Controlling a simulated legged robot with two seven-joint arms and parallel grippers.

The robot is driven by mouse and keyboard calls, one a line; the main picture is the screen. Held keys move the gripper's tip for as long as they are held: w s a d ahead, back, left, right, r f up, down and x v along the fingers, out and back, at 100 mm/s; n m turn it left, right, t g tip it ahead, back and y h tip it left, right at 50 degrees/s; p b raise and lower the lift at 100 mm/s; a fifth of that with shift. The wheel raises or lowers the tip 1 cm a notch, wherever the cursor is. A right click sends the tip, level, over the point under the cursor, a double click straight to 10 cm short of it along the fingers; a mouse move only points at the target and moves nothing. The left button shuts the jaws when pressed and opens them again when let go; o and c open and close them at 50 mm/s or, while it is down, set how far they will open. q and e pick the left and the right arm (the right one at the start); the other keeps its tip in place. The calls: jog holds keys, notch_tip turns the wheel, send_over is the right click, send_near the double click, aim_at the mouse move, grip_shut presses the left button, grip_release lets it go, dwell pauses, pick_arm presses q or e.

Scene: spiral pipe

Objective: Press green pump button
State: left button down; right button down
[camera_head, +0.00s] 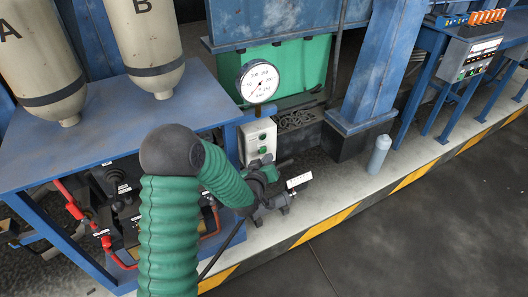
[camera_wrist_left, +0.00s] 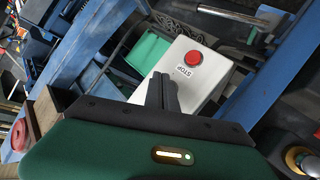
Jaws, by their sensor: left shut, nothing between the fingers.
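The fingers cover part of that box, and no green button shows there. I cannot tell whether the fingertips touch it. My right gripper is not in view.
A round pressure gauge (camera_head: 258,82) stands above the box. A blue table (camera_head: 110,140) with two tanks is on the left. A blue column (camera_head: 365,75) and a grey cylinder (camera_head: 379,155) are to the right. Dark floor (camera_head: 430,235) beyond the striped edge is clear.

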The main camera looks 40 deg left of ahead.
pick_arm(q)
jog(key=shift+a, duration=0.15)
dwell(0.8)
jog(key=shift+w+a+r, duration=0.1)
jog(key=shift+w+a, duration=0.05)
jog(key=shift+a, duration=0.05)
jog(key=shift+w+a, duration=0.2)
jog(key=shift+a, duration=0.15)
dwell(0.8)
jog(key=shift+d, duration=0.1)
jog(key=shift+s+d, duration=0.4)
jog(key=shift+d, duration=0.2)
jog(key=shift+d, duration=0.1)
jog(key=shift+s+d, duration=0.35)
jog(key=shift+d, duration=0.4)
jog(key=shift+s+d, duration=0.4)
jog(key=shift+d, duration=0.3)
jog(key=shift+s+d, duration=0.35)
jog(key=shift+d, duration=0.4)
